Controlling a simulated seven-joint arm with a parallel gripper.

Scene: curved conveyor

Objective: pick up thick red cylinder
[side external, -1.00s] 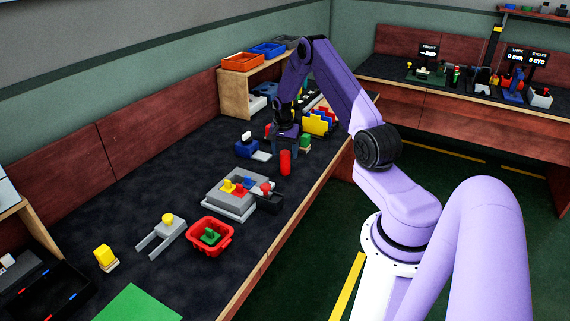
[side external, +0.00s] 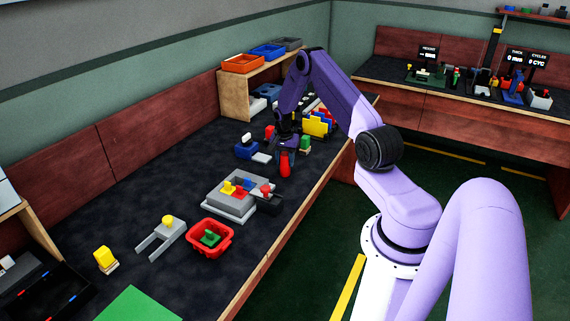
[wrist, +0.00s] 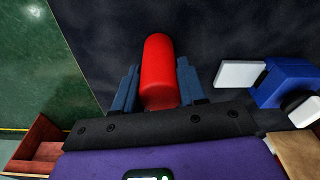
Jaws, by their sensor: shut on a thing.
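The thick red cylinder (side external: 285,165) stands upright on the dark table near its right edge. It also shows large in the wrist view (wrist: 157,70), between the two blue fingers. My gripper (side external: 286,154) is lowered over it from above, and in the wrist view my gripper (wrist: 157,88) is shut on the cylinder, one finger at each side. The upper part of the cylinder is partly hidden by the fingers in the side view. I cannot tell any gap between its base and the table.
A blue block (side external: 246,149) with a white knob and a light plate (side external: 262,157) lie just left of the gripper. A green block (side external: 305,143) is close on the right. A grey fixture with coloured knobs (side external: 228,200) and a red tray (side external: 229,232) stand nearer the camera.

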